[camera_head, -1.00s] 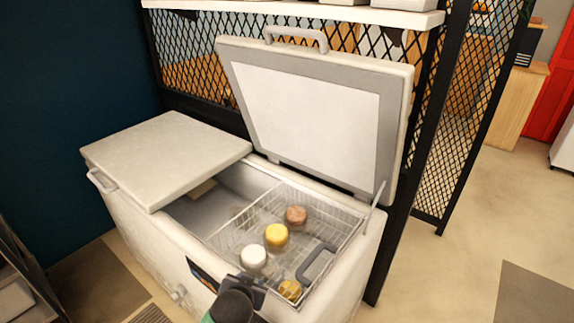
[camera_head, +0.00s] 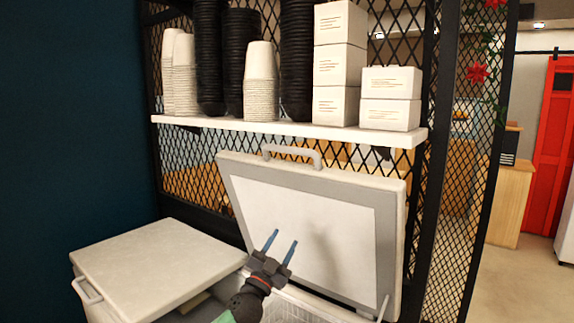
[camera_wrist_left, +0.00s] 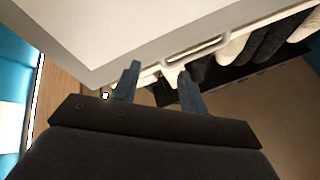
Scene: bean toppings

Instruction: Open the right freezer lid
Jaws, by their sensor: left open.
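The right freezer lid (camera_head: 305,222) stands raised and tilted back against the mesh wall in the head view, with its grey handle (camera_head: 292,153) at the top edge. My left gripper (camera_head: 279,243) is open and empty in front of the lid's inner face. In the left wrist view the gripper's blue fingers (camera_wrist_left: 158,85) are apart, with a handle (camera_wrist_left: 192,49) and pale lid surface (camera_wrist_left: 130,30) beyond them. I cannot tell whether they touch. The left freezer lid (camera_head: 155,265) lies closed. My right gripper is not in view.
A white shelf (camera_head: 290,130) above the lid carries stacked black cups (camera_head: 297,60), white cups (camera_head: 261,80) and white boxes (camera_head: 340,60). Black mesh (camera_head: 465,150) stands behind and to the right. The freezer's wire basket (camera_head: 290,309) shows only partly at the bottom.

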